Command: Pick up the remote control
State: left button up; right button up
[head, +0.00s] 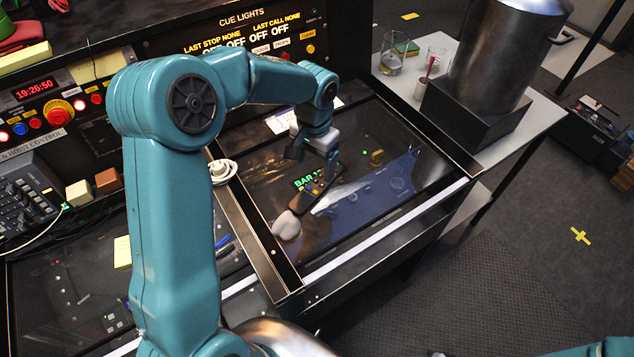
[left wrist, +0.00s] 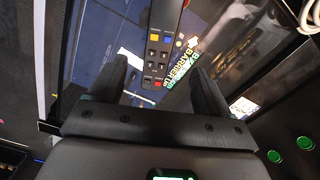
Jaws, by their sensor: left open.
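The remote control (head: 318,190) is a dark, slim handset lying on the glossy screen panel of the desk, angled from lower left to upper right. In the left wrist view the remote control (left wrist: 161,48) shows blue, yellow and dark buttons and runs up out of the frame. My left gripper (head: 314,158) hangs just above the remote's upper end. In the left wrist view my left gripper (left wrist: 160,76) has its fingers apart, with the remote's lower end in line with the gap between them. Nothing is held. My right gripper is not in view.
A pale rounded object (head: 287,225) lies by the remote's lower end. A white cable coil (head: 222,171) sits left of the screen panel (head: 385,195). The cue-light panel (head: 250,38) rises behind. A side table (head: 545,88) at right holds a large metal urn (head: 500,55) and glasses.

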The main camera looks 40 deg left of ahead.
aim_at(315, 188)
pick_arm(q)
notch_tip(315, 188, down, 3)
jog(key=shift+w+a+f, duration=0.1)
jog(key=shift+s+d+f+p, duration=0.25)
jog(key=shift+f+p, duration=0.05)
jog(key=shift+f, duration=0.05)
jog(key=f, duration=0.1)
jog(key=f+p, duration=0.1)
jog(key=f, duration=0.2)
jog(key=shift+w+a+f, duration=0.1)
jog(key=shift+w+a, duration=0.05)
jog(key=shift+w, duration=0.1)
jog(key=shift+f, duration=0.35)
jog(key=shift+s, duration=0.15)
jog(key=shift+c, duration=0.4)
jog(key=c, duration=1)
jog(key=shift+c, duration=0.7)
